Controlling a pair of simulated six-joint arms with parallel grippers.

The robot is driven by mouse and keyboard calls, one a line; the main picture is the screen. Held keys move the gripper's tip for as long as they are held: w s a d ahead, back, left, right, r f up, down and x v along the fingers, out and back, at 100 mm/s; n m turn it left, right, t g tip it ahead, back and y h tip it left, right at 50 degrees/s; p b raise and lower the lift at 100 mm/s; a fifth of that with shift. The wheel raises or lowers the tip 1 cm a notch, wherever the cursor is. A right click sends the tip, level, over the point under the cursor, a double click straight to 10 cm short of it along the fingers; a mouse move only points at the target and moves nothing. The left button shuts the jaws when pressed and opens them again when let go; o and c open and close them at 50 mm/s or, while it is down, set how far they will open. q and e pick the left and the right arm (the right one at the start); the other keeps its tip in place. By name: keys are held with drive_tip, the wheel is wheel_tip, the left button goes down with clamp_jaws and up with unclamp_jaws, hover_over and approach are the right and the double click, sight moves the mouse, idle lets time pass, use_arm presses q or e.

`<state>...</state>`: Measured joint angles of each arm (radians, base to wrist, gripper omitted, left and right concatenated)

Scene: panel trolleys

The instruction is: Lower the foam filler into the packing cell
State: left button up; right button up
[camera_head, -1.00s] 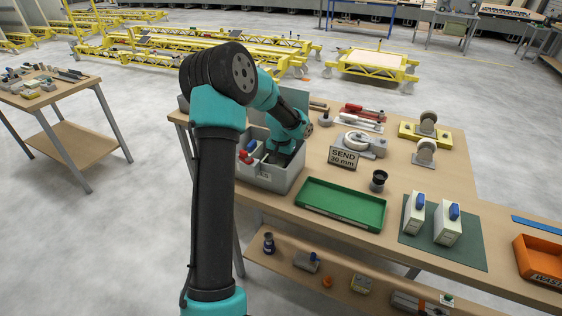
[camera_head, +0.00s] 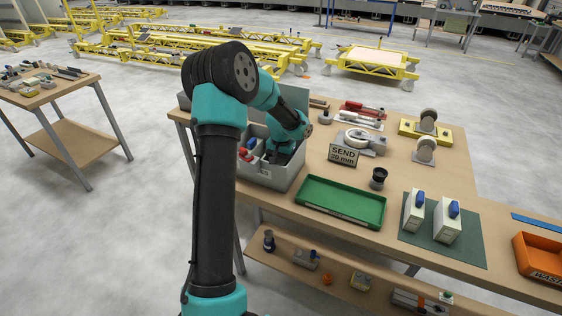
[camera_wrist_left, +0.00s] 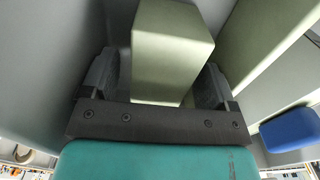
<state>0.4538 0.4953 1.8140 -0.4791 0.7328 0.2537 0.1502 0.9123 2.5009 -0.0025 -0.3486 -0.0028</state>
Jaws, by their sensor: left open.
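The grey packing box (camera_head: 262,178) stands at the left end of the bench with its lid up. My left gripper (camera_head: 283,158) reaches down into it, and its fingertips are hard to see there. In the left wrist view my left gripper (camera_wrist_left: 156,78) is open, one finger on each side of a pale grey-green block (camera_wrist_left: 172,45), which looks like the foam filler. Grey walls and pale green faces surround it closely. The block's lower end and the cell floor are hidden, so I cannot tell how deep it sits. My right gripper is out of view.
A blue-topped item (camera_wrist_left: 290,130) lies close on the right in the wrist view. A red item (camera_head: 246,153) is in the box's left part. A green tray (camera_head: 342,203), a SEND sign (camera_head: 343,155) and a black cup (camera_head: 378,178) stand to the right.

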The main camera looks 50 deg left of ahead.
use_arm(q)
wheel_tip(320, 180, up, 17)
drive_tip(key=shift+r, duration=0.2)
idle(0.7)
idle(0.6)
